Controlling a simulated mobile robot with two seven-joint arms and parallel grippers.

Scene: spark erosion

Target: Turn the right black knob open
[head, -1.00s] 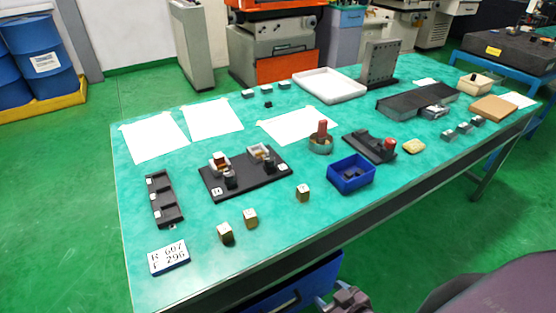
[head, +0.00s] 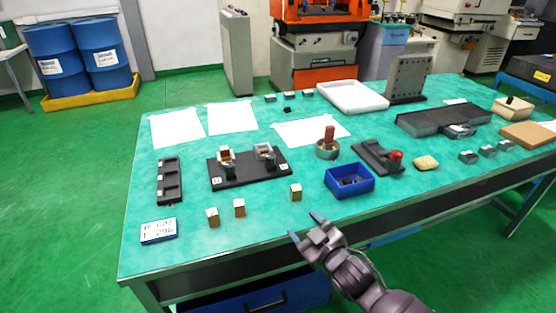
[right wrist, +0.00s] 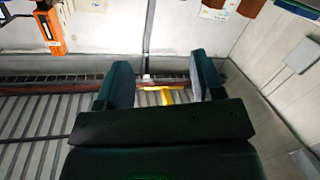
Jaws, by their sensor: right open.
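The black fixture plate (head: 245,178) lies on the table left of centre and carries two small metal vises. The right black knob (head: 270,161) stands in front of the right vise (head: 263,149). The left black knob (head: 230,171) stands in front of the left vise (head: 225,154). Both knobs are small here, and their turn angle cannot be read. My right gripper (head: 305,227) is open and empty at the table's front edge, in front and to the right of the plate, apart from the knobs. Its open fingers (right wrist: 160,85) show in the right wrist view. My left gripper is out of view.
Gold-topped blocks (head: 239,208) stand in front of the plate. A blue bin (head: 349,189) and a round pot with a red handle (head: 327,150) stand to its right. A black tray (head: 170,182) lies left. White sheets (head: 232,117) lie behind.

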